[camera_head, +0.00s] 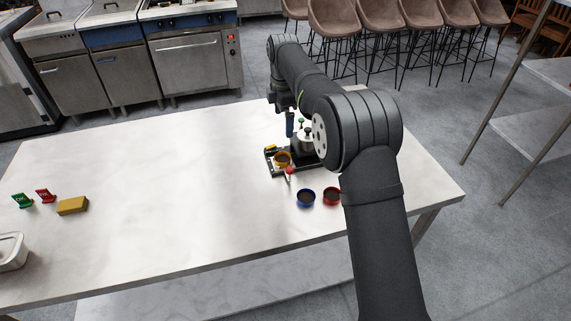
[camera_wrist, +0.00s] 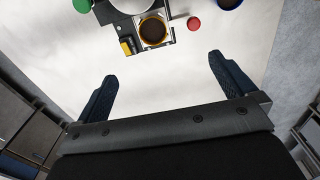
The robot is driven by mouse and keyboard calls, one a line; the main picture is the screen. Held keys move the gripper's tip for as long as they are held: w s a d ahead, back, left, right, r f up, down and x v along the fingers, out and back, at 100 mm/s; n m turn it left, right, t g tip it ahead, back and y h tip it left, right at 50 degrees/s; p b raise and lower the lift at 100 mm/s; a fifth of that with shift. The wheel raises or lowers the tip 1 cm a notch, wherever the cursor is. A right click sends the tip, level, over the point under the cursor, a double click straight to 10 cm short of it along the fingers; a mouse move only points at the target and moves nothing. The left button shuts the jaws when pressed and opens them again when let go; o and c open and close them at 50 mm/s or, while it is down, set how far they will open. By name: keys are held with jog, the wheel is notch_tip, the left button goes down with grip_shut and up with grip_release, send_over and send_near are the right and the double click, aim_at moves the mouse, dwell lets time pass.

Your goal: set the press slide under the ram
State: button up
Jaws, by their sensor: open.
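In the head view a blue finger (camera_head: 290,124) shows behind the press; my arm partly hides the press's right side.
A red ball-like knob (camera_head: 289,170) is at the slide's front. A blue dish (camera_head: 306,198) and a red dish (camera_head: 331,196) stand in front. Green and red stands (camera_head: 45,196), a yellow block (camera_head: 73,206) and a metal container (camera_head: 12,252) are at the left. The table's middle is clear.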

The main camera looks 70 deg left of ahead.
aim_at(290, 168)
dwell(0.3)
jog(key=shift+d+r, duration=0.15)
jog(key=c, duration=0.6)
jog(key=shift+d+r+m, duration=0.2)
jog(key=shift+d+m, duration=0.1)
jog(key=shift+m, duration=0.3)
jog(key=c, duration=0.3)
jog(key=d+r+m, duration=0.1)
jog(key=d+m, duration=0.2)
jog(key=m, duration=0.2)
jog(key=d+r+m, duration=0.1)
jog(key=d+m, duration=0.1)
jog(key=shift+d+r+m, duration=0.3)
jog(key=shift+r, duration=0.05)
jog(key=c, duration=0.3)
notch_tip(290, 168, down, 17)
jog(key=shift+f, duration=0.2)
jog(key=shift+c, duration=0.3)
jog(key=shift+w, duration=0.1)
grip_shut()
